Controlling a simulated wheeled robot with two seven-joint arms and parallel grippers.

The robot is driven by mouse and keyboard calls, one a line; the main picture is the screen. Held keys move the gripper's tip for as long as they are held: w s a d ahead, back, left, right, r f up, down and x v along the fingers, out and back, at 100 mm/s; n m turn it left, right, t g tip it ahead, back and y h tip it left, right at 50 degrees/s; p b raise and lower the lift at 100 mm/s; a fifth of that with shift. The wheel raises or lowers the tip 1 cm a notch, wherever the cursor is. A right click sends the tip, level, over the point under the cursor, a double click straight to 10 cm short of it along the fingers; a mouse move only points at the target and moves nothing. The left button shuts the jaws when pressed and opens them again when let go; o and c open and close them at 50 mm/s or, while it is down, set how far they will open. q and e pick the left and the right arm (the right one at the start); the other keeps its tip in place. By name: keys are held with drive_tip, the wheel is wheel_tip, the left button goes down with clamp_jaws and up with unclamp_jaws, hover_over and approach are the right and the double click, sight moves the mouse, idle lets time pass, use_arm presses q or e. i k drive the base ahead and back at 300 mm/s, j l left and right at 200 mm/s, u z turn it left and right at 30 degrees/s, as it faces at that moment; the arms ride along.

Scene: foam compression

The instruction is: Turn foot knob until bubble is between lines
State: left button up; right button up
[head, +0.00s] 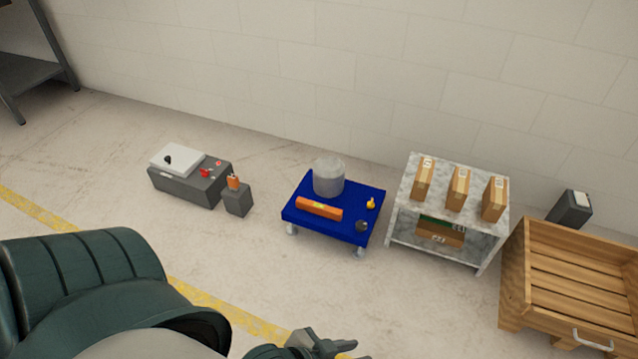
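An orange spirit level (319,209) lies on top of a blue wheeled cart (345,200), near its front left edge. A small yellow-green patch shows mid-bar, but the bubble and lines are too small to make out. A dark knob (361,226) sits at the cart's front right corner, and a small yellow piece (371,203) sits behind it; I cannot tell which is the foot knob. My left gripper (335,346) is at the bottom edge, partly cut off, well apart from the cart. Its opening is unclear. My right gripper is out of view.
A grey cylinder (329,177) stands on the cart. Left is a grey machine (190,188) with a small grey block (238,202) beside it. Right are a marble-topped stand (404,205) with boxes and a wooden crate (515,275). Floor in front of the cart is clear.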

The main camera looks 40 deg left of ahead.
sight(361, 226)
drive_tip(key=j+u, duration=0.1)
drive_tip(key=u, duration=0.6)
drive_tip(key=i+j+u, duration=0.1)
drive_tip(key=u, duration=0.25)
